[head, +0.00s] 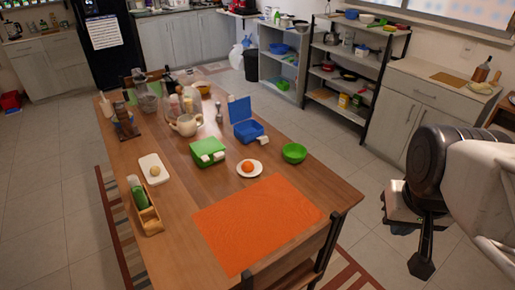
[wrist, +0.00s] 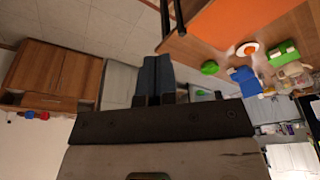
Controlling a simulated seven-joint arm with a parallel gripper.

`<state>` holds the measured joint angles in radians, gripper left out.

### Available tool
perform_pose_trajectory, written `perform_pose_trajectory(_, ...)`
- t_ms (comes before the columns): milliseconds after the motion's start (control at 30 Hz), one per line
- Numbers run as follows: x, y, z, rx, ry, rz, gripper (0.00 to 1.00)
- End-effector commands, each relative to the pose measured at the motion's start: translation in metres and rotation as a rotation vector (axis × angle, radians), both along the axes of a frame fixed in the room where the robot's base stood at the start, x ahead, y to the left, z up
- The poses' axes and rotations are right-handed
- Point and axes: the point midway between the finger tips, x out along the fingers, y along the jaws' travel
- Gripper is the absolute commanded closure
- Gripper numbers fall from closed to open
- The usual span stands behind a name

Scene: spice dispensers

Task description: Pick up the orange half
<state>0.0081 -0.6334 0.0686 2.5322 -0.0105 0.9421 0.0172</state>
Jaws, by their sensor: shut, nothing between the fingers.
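The orange half (head: 247,166) sits on a small white plate (head: 258,174) on the wooden table, just behind the orange mat. It also shows in the wrist view (wrist: 249,48), small, at the upper right. My gripper (head: 421,268) is off the table's right side in the head view, well apart from the orange half, over the floor. In the wrist view my gripper's fingers (wrist: 157,58) are together with nothing between them.
An orange mat (head: 255,225) covers the table's near end. A green bowl (head: 294,152), a green box (head: 207,153) and an open blue box (head: 246,130) stand around the plate. A teapot (head: 185,124) and several jars stand farther back. A cabinet (head: 415,105) stands at the right.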

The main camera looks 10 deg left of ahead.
Motion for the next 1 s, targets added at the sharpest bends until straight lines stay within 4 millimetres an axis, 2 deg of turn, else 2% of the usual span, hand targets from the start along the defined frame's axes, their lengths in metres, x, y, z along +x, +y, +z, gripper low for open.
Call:
perform_pose_trajectory(133,0.0000,0.0000,0.0000,0.000,0.000,0.000,0.98)
perform_pose_trajectory(700,0.0000,0.0000,0.0000,0.000,0.000,0.000,0.13)
perform_pose_trajectory(1000,0.0008,0.0002,0.0002,0.000,0.000,0.000,0.13)
